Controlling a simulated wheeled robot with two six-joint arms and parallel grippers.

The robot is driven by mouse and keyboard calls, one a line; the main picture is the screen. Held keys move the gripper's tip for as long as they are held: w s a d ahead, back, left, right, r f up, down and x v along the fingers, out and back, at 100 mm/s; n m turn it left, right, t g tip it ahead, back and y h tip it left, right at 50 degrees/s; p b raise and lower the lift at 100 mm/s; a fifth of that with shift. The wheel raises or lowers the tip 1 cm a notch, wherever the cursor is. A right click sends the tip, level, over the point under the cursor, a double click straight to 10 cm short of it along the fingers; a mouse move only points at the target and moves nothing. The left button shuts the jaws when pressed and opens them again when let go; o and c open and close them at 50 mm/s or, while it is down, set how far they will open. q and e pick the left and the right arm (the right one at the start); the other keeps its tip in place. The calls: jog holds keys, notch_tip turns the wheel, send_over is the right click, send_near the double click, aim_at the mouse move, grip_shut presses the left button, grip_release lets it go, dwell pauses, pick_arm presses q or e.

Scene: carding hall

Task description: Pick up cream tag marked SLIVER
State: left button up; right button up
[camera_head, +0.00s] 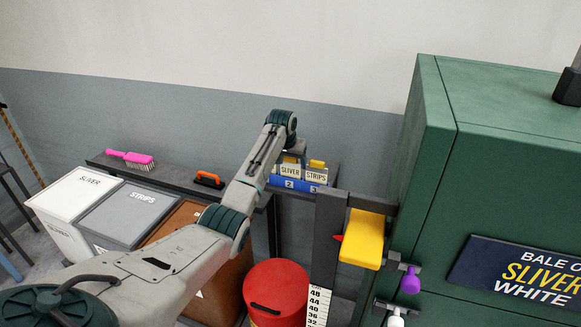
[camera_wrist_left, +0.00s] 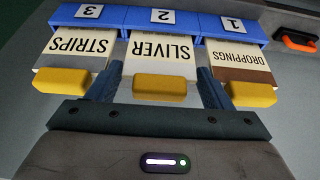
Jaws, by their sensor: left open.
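The cream SLIVER tag (camera_head: 290,170) stands in slot 2 of a blue numbered rack (camera_head: 294,184). In the left wrist view the tag (camera_wrist_left: 160,53) appears upside down, with a yellow grip block (camera_wrist_left: 160,87) on its near end. My left gripper (camera_wrist_left: 158,76) is open, with one dark finger on each side of this tag. I cannot tell whether either finger touches it. In the head view the left gripper (camera_head: 294,152) is partly hidden by its own wrist, just above the tag. My right gripper is not in view.
The STRIPS tag (camera_wrist_left: 79,47) and DROPPINGS tag (camera_wrist_left: 241,60) stand close on either side of the fingers. An orange-handled tool (camera_head: 209,180) and a pink brush (camera_head: 132,159) lie on the shelf. A green machine (camera_head: 490,190) stands right, near a yellow block (camera_head: 363,238).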

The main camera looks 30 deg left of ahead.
pick_arm(q)
jog(key=c, duration=0.6)
